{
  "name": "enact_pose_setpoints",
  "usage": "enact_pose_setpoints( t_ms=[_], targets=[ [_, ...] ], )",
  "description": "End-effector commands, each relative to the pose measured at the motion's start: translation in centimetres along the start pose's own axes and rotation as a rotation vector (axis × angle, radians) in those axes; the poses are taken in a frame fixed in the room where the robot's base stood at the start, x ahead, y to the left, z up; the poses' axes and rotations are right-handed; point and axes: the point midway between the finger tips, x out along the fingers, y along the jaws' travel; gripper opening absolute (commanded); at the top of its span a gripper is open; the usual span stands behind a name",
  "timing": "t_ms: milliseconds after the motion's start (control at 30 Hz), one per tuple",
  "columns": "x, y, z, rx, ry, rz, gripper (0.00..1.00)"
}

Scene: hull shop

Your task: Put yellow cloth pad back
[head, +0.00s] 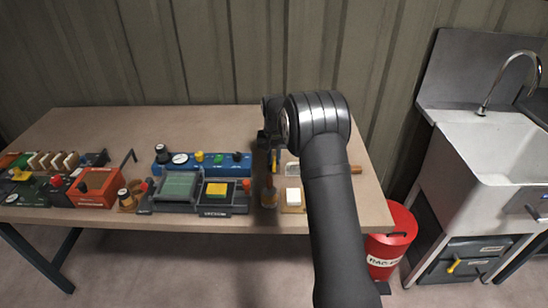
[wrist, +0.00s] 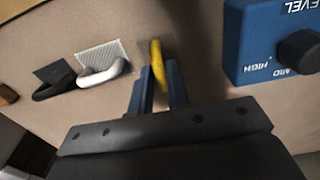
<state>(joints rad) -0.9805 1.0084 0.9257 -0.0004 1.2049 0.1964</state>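A yellow piece, which I take to be the yellow cloth pad (wrist: 156,56), stands between the two blue fingers of my gripper (wrist: 160,85) in the wrist view. The fingers look closed on its sides. It appears as a narrow curved yellow edge; its lower part is hidden between the fingers. In the head view it shows as a small yellow strip (head: 275,158) below my gripper (head: 271,150), behind the front row of items. I cannot tell whether it touches the table.
A blue panel (head: 225,170) with knobs and a gauge stands left of my gripper. A white-handled mesh pad (wrist: 99,65) and a black-handled dark pad (wrist: 53,82) lie nearby. A red bucket (head: 392,240) and sink (head: 490,150) stand right.

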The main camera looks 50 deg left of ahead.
Motion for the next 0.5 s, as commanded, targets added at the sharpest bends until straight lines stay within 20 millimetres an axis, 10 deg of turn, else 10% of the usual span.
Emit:
enact_pose_setpoints(
  t_ms=[500],
  targets=[
    [-1.4,0.0,-0.1,0.0,0.004,-0.001,0.33]
  ],
)
